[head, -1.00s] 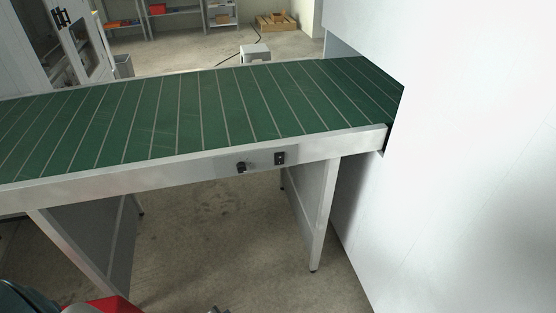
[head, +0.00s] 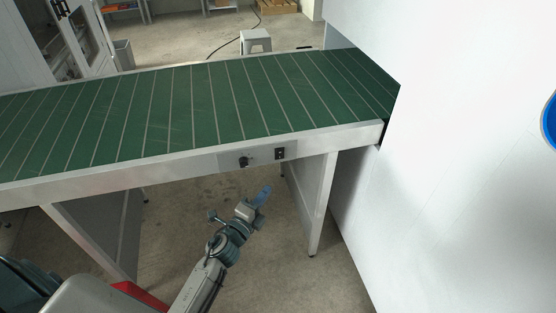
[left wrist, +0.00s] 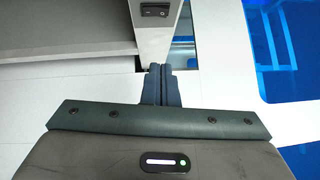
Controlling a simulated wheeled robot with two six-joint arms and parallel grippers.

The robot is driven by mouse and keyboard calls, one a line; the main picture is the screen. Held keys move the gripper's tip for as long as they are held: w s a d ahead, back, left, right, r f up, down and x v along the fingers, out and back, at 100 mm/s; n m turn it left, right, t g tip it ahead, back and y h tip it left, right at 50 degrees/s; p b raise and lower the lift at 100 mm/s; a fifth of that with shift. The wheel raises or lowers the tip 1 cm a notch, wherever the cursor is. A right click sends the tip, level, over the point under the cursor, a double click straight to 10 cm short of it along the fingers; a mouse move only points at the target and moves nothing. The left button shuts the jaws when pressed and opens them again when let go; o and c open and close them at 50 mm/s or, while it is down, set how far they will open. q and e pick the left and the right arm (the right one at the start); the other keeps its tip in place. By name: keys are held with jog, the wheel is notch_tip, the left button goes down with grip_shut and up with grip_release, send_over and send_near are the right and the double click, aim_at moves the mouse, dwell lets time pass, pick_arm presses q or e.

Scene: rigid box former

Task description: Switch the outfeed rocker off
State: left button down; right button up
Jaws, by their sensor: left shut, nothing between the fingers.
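The outfeed rocker (head: 280,153) is a small black switch on the grey plate on the conveyor's front rail. It also shows at the top of the left wrist view (left wrist: 155,10), beyond my fingers. My left gripper (head: 265,191) is shut and empty, below the rail and a little left of the rocker, apart from it. In the left wrist view its dark fingers (left wrist: 161,84) are together and point toward the rail. I cannot make out which way the rocker is tipped. My right gripper is not in view.
A black knob (head: 243,161) sits on the same plate, left of the rocker. The green conveyor (head: 190,105) runs into a large white machine wall (head: 460,150) at the right. Conveyor legs (head: 322,205) stand below. A grey stool (head: 256,40) is behind.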

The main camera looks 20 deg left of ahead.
pick_arm(q)
jog(key=p, duration=0.2)
send_near(287, 149)
jog(key=d, duration=0.3)
jog(key=w, duration=0.1)
jog(key=w+a, duration=0.1)
jog(key=w, duration=0.1)
jog(key=w+a, duration=0.1)
jog(key=shift+w+a+r, duration=0.15)
